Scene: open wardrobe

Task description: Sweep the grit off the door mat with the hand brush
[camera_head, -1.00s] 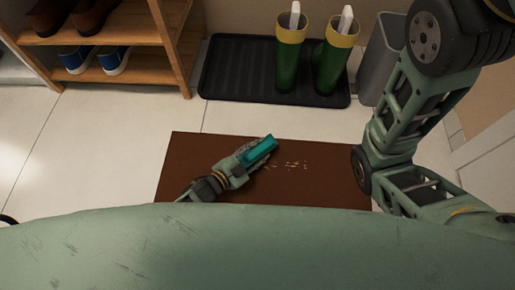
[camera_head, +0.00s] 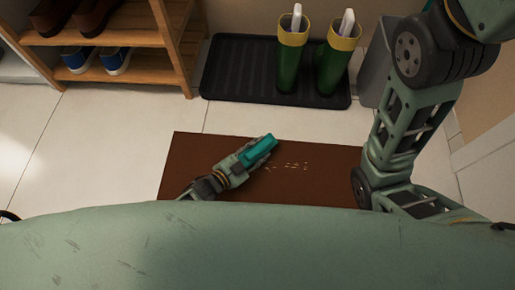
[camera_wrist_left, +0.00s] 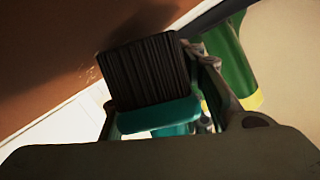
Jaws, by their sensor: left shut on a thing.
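The brown door mat (camera_head: 325,187) lies on the tiled floor in front of me. Pale grit (camera_head: 292,167) is scattered on its middle, just right of the brush. My left gripper (camera_head: 246,160) is low over the mat and shut on the teal hand brush (camera_head: 262,148). In the left wrist view the brush's dark bristles (camera_wrist_left: 145,72) and teal back (camera_wrist_left: 160,116) show between the fingers. Some grit (camera_wrist_left: 92,74) shows left of the bristles there. I cannot tell whether the bristles touch the mat. My right gripper is not in view; only my right arm shows.
A black boot tray (camera_head: 235,75) with two green boots (camera_head: 291,60) stands behind the mat. A wooden shoe rack (camera_head: 170,40) is at the back left, a grey bin (camera_head: 375,65) at the back right. Floor left of the mat is clear.

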